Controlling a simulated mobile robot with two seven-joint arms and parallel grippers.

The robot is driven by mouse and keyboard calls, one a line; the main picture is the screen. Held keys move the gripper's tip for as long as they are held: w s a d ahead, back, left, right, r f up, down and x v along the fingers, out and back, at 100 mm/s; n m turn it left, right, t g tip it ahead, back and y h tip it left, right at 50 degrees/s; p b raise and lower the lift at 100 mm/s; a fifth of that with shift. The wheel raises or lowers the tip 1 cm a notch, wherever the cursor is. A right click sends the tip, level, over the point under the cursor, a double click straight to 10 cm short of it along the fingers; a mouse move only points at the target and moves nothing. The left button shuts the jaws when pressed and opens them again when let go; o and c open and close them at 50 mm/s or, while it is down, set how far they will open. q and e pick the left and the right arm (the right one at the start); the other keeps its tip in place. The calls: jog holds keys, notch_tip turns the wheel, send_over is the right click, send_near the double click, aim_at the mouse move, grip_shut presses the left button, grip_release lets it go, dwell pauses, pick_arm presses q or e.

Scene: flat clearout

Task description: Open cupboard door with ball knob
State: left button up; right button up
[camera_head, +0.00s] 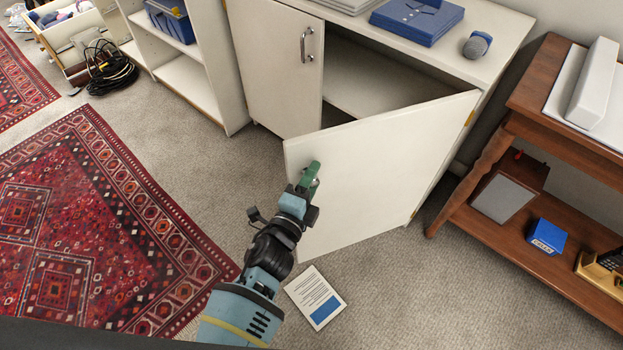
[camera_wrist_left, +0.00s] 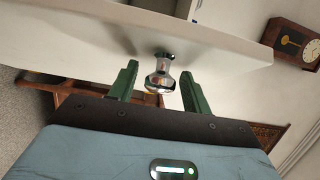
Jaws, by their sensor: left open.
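The white cupboard door (camera_head: 385,165) stands partly open, swung outward from the cupboard on its right-hand hinge side. The shiny metal ball knob (camera_wrist_left: 159,80) sits on the door's face; the door also fills the upper part of the left wrist view (camera_wrist_left: 90,40). My left gripper (camera_head: 311,178) is at the door's free edge side, in front of its face. In the left wrist view its two green fingers (camera_wrist_left: 160,85) are open, one on each side of the knob, with gaps between them and the knob. My right gripper is not in view.
The other cupboard door (camera_head: 270,70), with a bar handle, is closed. A paper (camera_head: 315,300) lies on the carpet below the open door. A wooden shelf table (camera_head: 530,130) stands at the right. Carpet left of the door is clear, with a red rug (camera_head: 90,220) beyond.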

pick_arm(q)
jog(key=v, duration=0.7)
jog(key=shift+s+a+p, duration=0.15)
jog(key=shift+s+p, duration=0.15)
jog(key=shift+s, duration=0.1)
jog(key=shift+c, duration=0.4)
